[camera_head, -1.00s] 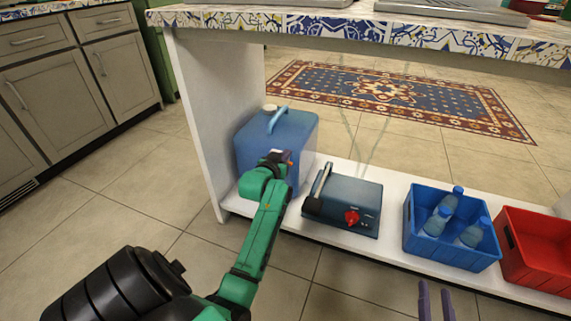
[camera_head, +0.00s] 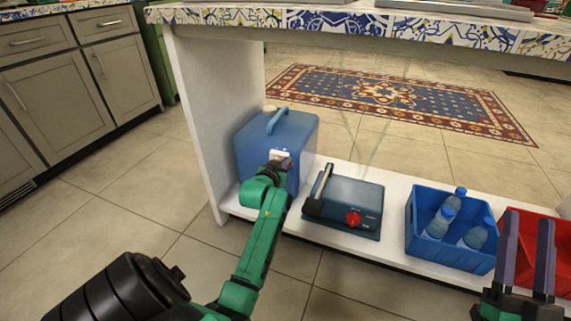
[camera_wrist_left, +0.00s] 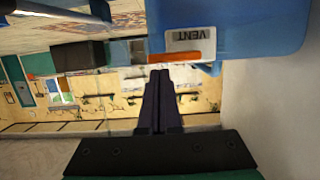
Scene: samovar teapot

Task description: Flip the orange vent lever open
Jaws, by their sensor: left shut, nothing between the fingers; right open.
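A blue water container (camera_head: 300,130) with a handle on top stands at the left end of the low white shelf. In the left wrist view, the orange vent lever (camera_wrist_left: 180,58) lies along the edge of an upside-down white VENT label (camera_wrist_left: 195,38) on the container (camera_wrist_left: 255,25). My left gripper (camera_wrist_left: 160,74) is shut and empty, its tips just below the lever in that picture; I cannot tell whether they touch it. In the head view my left gripper (camera_head: 284,163) covers the lever area. My right gripper (camera_head: 528,220) is open and empty at the lower right, in front of the red crate.
A grey-blue appliance (camera_head: 347,192) with a red knob and a black-ended handle sits right of the container. Further right are a blue crate (camera_head: 422,241) of bottles and a red crate (camera_head: 498,222). The tiled tabletop edge (camera_head: 340,24) runs above the shelf.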

